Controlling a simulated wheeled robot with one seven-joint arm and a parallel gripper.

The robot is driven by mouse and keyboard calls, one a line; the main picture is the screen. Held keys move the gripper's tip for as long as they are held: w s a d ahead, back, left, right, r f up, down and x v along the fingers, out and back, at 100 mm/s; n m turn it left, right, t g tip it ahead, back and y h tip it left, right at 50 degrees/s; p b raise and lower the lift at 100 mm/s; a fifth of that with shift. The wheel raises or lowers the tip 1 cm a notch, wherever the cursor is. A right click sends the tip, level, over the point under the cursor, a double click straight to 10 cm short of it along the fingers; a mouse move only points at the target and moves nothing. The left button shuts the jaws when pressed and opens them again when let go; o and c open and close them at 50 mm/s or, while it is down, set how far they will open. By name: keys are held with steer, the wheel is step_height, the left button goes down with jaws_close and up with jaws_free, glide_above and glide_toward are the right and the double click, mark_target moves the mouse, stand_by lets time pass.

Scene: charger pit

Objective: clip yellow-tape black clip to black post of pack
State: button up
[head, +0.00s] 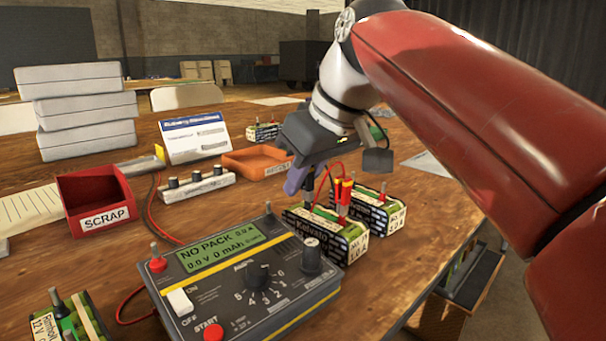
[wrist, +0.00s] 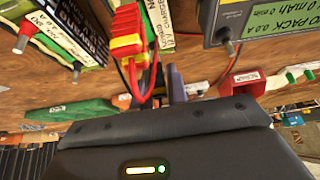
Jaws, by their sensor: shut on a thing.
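My gripper (head: 298,184) is above the left end of the near battery pack (head: 327,238), with its fingers pointing down. It is shut on a dark clip, the black clip (head: 310,184), of which little shows. The clip is at the pack's left end; I cannot tell whether it touches the black post, which is hidden. A red clip with yellow tape (head: 346,191) stands upright on the pack's other post, its red lead looping beside my gripper. That clip is large in the wrist view (wrist: 128,32). My fingertips (wrist: 163,88) are partly hidden there.
A second pack (head: 383,212) stands close on the right. The charger (head: 245,280), reading NO PACK, is in front on the left. A red SCRAP bin (head: 95,197), an orange tray (head: 255,163) and a post strip (head: 194,187) lie farther left. Another pack (head: 70,318) is at the lower left.

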steer(key=o, duration=0.8)
steer(key=shift+o, duration=0.2)
steer(key=shift+o, duration=1)
steer(key=shift+r, duration=0.15)
step_height(320, 180, up, 7)
steer(key=p, duration=0.7)
steer(key=shift+p, duration=0.3)
steer(key=shift+r, duration=0.1)
